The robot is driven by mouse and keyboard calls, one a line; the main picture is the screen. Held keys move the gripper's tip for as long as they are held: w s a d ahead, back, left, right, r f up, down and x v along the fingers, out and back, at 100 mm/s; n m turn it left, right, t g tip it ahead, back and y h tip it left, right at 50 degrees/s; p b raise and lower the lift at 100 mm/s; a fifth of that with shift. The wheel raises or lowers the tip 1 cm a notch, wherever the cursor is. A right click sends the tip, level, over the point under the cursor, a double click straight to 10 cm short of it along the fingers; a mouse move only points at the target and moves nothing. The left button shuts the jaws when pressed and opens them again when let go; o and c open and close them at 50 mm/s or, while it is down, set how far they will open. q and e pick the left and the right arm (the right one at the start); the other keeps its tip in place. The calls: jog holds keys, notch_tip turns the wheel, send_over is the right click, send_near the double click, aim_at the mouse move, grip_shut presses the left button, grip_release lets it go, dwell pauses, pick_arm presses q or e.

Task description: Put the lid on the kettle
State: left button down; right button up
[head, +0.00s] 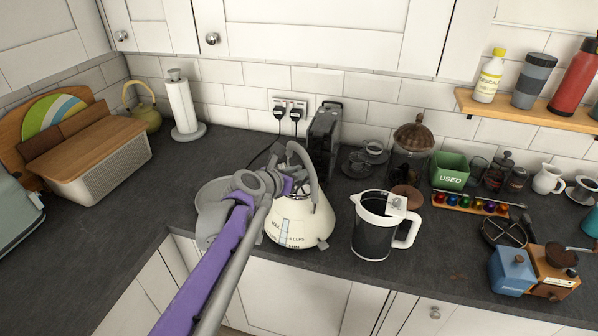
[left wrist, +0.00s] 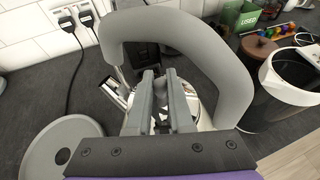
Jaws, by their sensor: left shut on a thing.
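The cream kettle (head: 300,222) stands upright near the worktop's front edge, its grey handle (head: 304,164) arching over the top. The handle also shows large in the left wrist view (left wrist: 190,28). My left gripper (head: 289,184) reaches in under the handle, over the kettle's mouth. In the left wrist view its fingers (left wrist: 162,98) are shut on a small pale knob, apparently that of the lid (left wrist: 163,87). The rest of the lid is mostly hidden by the fingers, so I cannot tell if it is seated on the rim. My right gripper is not in view.
A grey round base (head: 212,212) lies just left of the kettle, partly behind my arm. A black-and-white jug (head: 374,235) stands close on the right. A dark toaster-like appliance (head: 324,135) and plugged-in cords (head: 279,128) are behind.

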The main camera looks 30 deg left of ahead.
pick_arm(q)
jog(key=shift+f, duration=0.2)
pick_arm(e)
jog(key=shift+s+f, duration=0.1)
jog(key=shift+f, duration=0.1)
pick_arm(q)
jog(key=shift+c, duration=1.7)
grip_release()
jog(key=p+v, duration=0.2)
jog(key=v, duration=0.7)
jog(key=shift+p, duration=0.3)
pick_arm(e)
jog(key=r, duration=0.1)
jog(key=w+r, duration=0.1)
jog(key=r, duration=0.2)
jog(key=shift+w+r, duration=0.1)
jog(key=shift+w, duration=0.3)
pick_arm(q)
jog(key=shift+d, duration=0.15)
